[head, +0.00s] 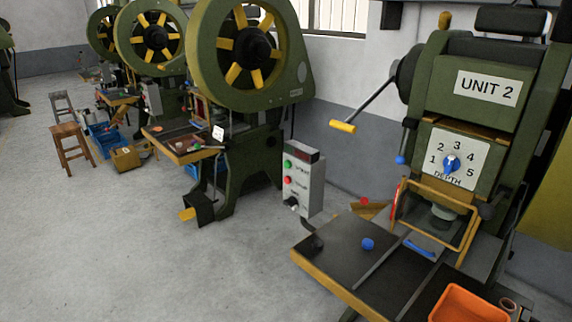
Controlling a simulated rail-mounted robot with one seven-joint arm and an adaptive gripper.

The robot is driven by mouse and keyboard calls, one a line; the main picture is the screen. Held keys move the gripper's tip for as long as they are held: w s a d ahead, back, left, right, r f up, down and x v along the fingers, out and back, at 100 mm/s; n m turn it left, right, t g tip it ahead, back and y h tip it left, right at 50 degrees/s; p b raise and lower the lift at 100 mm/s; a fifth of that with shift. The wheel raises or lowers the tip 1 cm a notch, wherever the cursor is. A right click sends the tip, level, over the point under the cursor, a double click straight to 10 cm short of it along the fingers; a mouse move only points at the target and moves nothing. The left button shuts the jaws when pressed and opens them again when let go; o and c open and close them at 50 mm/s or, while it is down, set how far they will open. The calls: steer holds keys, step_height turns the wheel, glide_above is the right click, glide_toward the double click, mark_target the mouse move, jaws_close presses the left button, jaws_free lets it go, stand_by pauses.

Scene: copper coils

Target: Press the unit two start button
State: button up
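The unit two machine is a green press at the right with a white "UNIT 2" plate (487,88). A grey control box (314,190) stands to its left, beyond the left edge of the machine's table. On the box's front face is a green button (288,164) near the top, with small lettering too blurred to read fully. A red button (288,180) sits below it, and a black knob (292,202) is lowest. My gripper is not in this view, so I cannot tell its state or its distance from the box.
The dark machine table (335,262) carries a blue ball knob (367,244) and an orange bin (470,303). A crank with a yellow handle (342,126) sticks out left of the press. Other green presses (245,65) stand behind at left.

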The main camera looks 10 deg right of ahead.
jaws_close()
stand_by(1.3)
